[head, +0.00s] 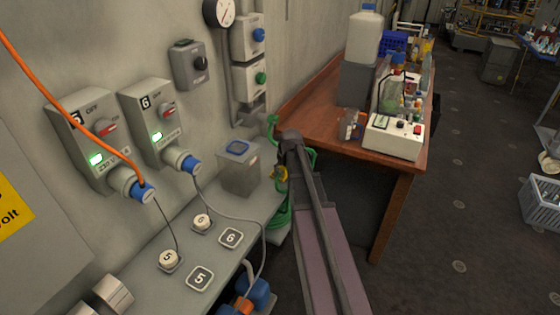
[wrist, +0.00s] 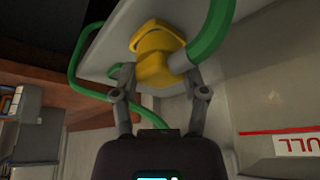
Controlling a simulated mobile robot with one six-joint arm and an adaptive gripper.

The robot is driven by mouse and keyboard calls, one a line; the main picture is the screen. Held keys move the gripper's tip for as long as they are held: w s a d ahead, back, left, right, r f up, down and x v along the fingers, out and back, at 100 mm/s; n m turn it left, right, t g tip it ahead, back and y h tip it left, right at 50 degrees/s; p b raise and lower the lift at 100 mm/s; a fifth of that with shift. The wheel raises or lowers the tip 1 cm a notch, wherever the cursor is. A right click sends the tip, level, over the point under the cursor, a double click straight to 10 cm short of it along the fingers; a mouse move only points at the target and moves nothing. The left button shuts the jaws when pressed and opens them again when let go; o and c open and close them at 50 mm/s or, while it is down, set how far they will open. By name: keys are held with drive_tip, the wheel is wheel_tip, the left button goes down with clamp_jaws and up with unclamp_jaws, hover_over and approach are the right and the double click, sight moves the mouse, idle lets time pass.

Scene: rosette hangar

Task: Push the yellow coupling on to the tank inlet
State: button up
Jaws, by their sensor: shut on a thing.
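The yellow coupling (wrist: 155,65) is between the fingers of my gripper (wrist: 157,80) in the wrist view, and the gripper is shut on it. A green hose (wrist: 212,30) runs from its right side. In the head view a small part of the coupling (head: 281,174) shows left of my arm, which hides most of the gripper. A grey box with a blue-framed top (head: 238,172) stands on the shelf just left of it and may be the tank. I cannot make out the inlet, or whether the coupling touches it.
Green hose (head: 283,213) hangs in loops at the shelf's end. A grey wall with a red-edged label (wrist: 300,144) is right in the wrist view. Sockets 5 and 6 with cables are left. A wooden table (head: 310,112) holding bottles and a white device (head: 393,138) is behind.

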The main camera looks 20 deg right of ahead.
drive_tip(key=s+a+r, duration=0.1)
drive_tip(key=s+a, duration=0.1)
drive_tip(key=s, duration=0.8)
drive_tip(key=shift+p, duration=0.4)
drive_tip(key=shift+s, duration=0.1)
